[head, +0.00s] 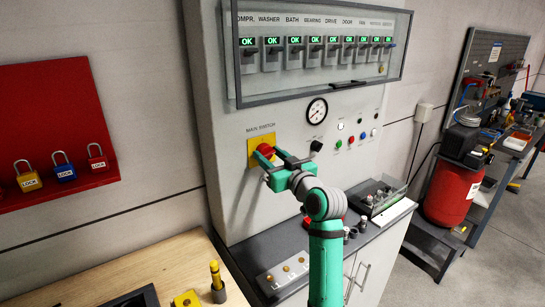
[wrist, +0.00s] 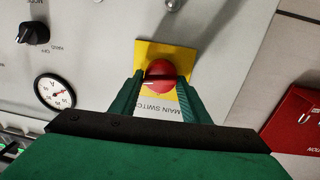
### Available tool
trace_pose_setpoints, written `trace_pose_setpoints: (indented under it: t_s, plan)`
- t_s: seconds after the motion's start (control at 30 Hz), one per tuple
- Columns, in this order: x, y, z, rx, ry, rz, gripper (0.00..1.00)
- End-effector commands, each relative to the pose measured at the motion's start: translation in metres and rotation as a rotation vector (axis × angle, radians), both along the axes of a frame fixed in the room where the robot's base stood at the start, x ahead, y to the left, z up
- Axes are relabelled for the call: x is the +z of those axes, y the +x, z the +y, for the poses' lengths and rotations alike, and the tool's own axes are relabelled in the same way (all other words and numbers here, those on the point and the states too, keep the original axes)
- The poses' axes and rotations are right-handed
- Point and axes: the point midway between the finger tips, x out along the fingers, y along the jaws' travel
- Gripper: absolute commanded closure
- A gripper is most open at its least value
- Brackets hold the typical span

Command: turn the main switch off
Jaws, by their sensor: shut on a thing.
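The main switch (head: 266,150) is a red rotary knob on a yellow plate (head: 252,152), low on the left of the grey cabinet front. In the wrist view the red knob (wrist: 160,74) sits between my two green fingers, in front of the yellow plate (wrist: 146,47) and above the upside-down label "MAIN SWITCH". My gripper (head: 274,163) is shut on the knob; it also shows in the wrist view (wrist: 160,90). The fingers hide part of the knob's sides. I cannot tell from these frames which setting the knob points to.
A glazed case (head: 320,90) with a row of breakers showing green OK hangs above. A gauge (head: 317,111), a black mode knob (head: 316,146) and small buttons are to the right. A red lock board (head: 58,130) with padlocks hangs left. A grey worktop (head: 270,247) lies below.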

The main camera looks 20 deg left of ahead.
Motion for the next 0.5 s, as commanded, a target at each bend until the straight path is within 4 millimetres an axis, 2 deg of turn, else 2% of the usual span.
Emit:
trace_pose_setpoints:
  t_s: [0.5]
  plan:
    - [0.0002, -0.0027, 0.0050, 0.005, -0.298, -0.387, 0.80]
